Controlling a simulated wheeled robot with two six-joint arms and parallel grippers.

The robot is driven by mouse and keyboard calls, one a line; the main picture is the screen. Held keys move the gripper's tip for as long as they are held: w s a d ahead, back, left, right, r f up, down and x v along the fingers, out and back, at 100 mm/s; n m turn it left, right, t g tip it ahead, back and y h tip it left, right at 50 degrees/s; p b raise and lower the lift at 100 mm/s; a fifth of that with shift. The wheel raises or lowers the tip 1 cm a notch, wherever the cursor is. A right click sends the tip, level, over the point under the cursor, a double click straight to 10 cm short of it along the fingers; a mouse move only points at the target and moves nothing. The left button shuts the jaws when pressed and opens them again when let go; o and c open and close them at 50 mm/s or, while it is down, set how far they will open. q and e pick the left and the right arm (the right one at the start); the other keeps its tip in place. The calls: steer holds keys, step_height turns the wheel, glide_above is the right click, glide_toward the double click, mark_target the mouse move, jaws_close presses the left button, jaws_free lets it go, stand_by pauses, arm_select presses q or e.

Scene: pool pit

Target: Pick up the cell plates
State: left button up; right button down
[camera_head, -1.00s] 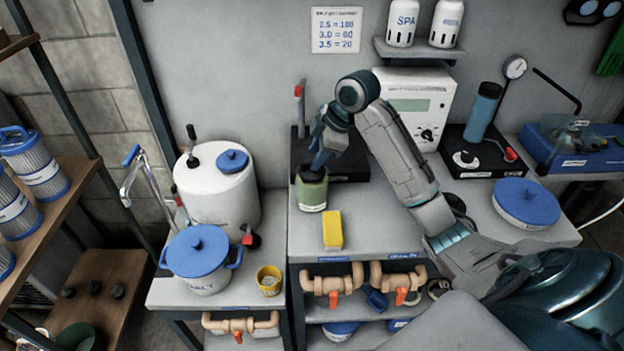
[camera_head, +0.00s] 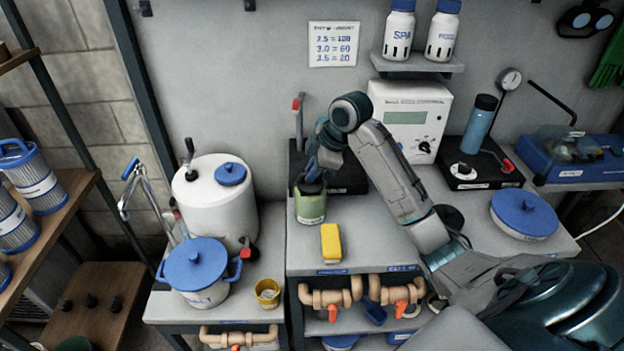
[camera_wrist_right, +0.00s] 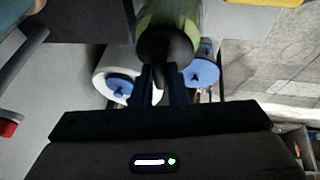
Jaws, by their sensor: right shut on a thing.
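I cannot make out anything clearly recognisable as cell plates in these views. My right gripper (camera_head: 312,174) is at the mouth of a green jar (camera_head: 311,208), which stands on the middle bench. The wrist view shows the same right gripper (camera_wrist_right: 160,76) with its dark fingers closed on a narrow dark part (camera_wrist_right: 165,48) at the green jar's top. The jar (camera_wrist_right: 168,16) also shows there, cut off by the top edge. Whether the dark part is a lid, a handle or something inside the jar is not clear. My left gripper is not in view.
A yellow sponge (camera_head: 331,243) lies in front of the jar. A black stand with a red-topped rod (camera_head: 297,116) is behind it. A white tank (camera_head: 216,200) and a blue-lidded pot (camera_head: 197,270) stand left. A white meter box (camera_head: 411,112) and a blue-lidded dish (camera_head: 525,211) are right.

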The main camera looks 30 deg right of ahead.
step_height(320, 180, up, 4)
steer(key=shift+r+b, duration=0.15)
steer(key=shift+b, duration=0.3)
step_height(320, 180, up, 2)
steer(key=shift+r+p, duration=0.1)
steer(key=shift+p, duration=0.45)
step_height(320, 180, up, 11)
steer(key=p, duration=1.1)
steer(key=shift+r, duration=0.2)
